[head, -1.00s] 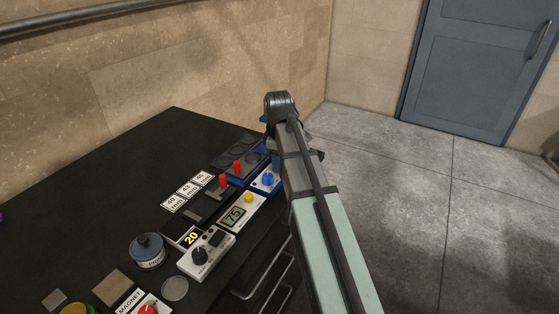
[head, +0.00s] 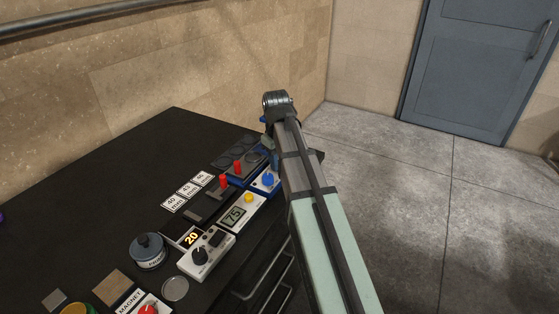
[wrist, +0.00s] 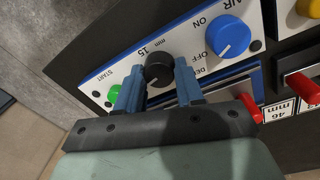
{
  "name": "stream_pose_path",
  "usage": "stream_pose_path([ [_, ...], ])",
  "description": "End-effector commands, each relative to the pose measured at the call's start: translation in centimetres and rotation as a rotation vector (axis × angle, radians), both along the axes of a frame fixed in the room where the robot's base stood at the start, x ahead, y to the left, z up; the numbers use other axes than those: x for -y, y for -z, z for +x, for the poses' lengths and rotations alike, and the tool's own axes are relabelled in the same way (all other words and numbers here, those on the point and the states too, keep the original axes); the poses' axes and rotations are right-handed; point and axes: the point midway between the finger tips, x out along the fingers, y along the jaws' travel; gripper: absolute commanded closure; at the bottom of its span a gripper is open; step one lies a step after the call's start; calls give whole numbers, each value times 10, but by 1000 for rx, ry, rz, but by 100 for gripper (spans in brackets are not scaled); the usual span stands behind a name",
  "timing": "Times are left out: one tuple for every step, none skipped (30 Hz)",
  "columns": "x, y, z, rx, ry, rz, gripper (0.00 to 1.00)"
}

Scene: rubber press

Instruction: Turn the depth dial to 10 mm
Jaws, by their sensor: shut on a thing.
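The depth dial (wrist: 158,72) is a round black knob on a white panel (wrist: 135,50) in the wrist view. Text beside it reads "15 mm" and appears upside down. My gripper (wrist: 157,76) has its two blue fingers on either side of the dial and is shut on it. A label starting "DE" beside the dial is partly covered by a finger. In the head view my arm hides the dial and the fingertips.
A green START button (wrist: 114,93) sits close to one finger. A blue AIR knob (wrist: 228,37) is on the dial's other side. Red levers (wrist: 302,88) stand nearby.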

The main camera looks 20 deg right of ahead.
Motion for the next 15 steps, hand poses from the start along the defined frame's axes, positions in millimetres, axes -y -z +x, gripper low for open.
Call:
stream_pose_path([
  [0, 0, 0, -2, 42, -1, 94],
  [0, 0, 0, -3, 69, -1, 94],
  [0, 0, 0, -2, 105, -2, 94],
  [0, 0, 0, -3, 131, -2, 94],
  [0, 0, 0, -2, 157, -2, 94],
  [0, 0, 0, -2, 190, -2, 94],
  [0, 0, 0, -2, 215, -2, 94],
  [0, 0, 0, -3, 237, -2, 94],
  [1, 0, 0, -2, 266, -2, 94],
  [1, 0, 0, -3, 287, -2, 94],
  [1, 0, 0, -2, 307, -3, 94],
  [1, 0, 0, -2, 332, -3, 94],
  [1, 0, 0, -2, 349, -3, 94],
  [1, 0, 0, -2, 366, -3, 94],
  [1, 0, 0, -2, 385, -3, 94],
])
